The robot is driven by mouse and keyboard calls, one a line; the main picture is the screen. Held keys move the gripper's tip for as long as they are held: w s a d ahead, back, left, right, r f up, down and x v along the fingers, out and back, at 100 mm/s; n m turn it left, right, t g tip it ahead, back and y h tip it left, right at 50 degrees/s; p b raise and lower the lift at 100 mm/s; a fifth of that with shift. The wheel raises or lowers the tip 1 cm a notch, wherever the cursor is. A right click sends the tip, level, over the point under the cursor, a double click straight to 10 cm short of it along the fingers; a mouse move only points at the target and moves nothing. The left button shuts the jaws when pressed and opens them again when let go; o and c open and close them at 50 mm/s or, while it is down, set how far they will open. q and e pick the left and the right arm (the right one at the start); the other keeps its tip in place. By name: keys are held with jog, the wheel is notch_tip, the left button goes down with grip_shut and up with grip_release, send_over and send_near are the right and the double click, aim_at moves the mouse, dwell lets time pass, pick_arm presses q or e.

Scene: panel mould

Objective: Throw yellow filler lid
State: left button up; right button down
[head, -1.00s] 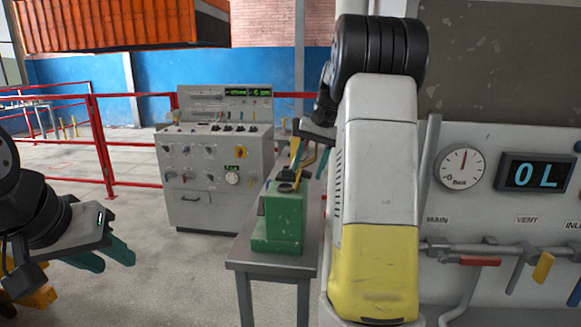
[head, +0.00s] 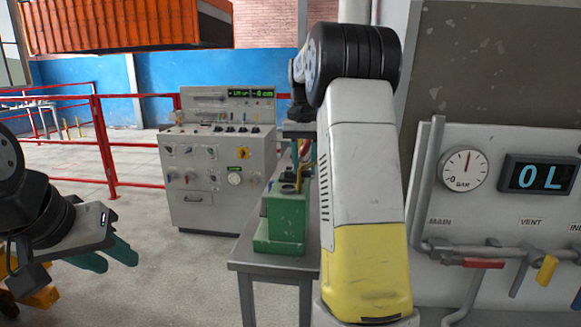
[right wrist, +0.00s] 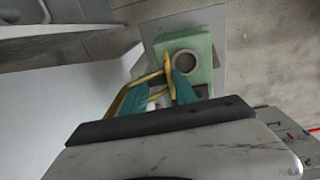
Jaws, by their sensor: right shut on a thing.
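The yellow filler lid (right wrist: 167,70) is a thin yellow piece with a bar shape between the teal fingers of my right gripper (right wrist: 162,75) in the right wrist view. The fingers are shut on it. A green tank (head: 278,222) stands on a small grey table, and its round dark filler opening (right wrist: 187,62) shows uncovered beside the fingers. In the head view my right gripper (head: 303,163) is above the tank, partly hidden by my own arm. My left gripper (head: 108,258) is at the far left, empty, its teal fingers a little apart.
The grey table (head: 245,254) carries the tank. A control console (head: 215,190) stands behind it at the left. A panel with a gauge (head: 464,168), a display and valve levers is at the right. Red railings (head: 125,142) cross the back.

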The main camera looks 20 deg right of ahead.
jog(key=shift+w+a+r+g+h, duration=0.1)
jog(key=shift+w+a+g+h, duration=0.25)
jog(key=shift+h, duration=0.5)
jog(key=shift+w+a+g+h, duration=0.1)
jog(key=shift+a+g+h, duration=0.45)
jog(key=shift+h, duration=0.3)
jog(key=c, duration=1.1)
grip_release()
jog(key=shift+a, duration=0.1)
jog(key=shift+v, duration=3.9)
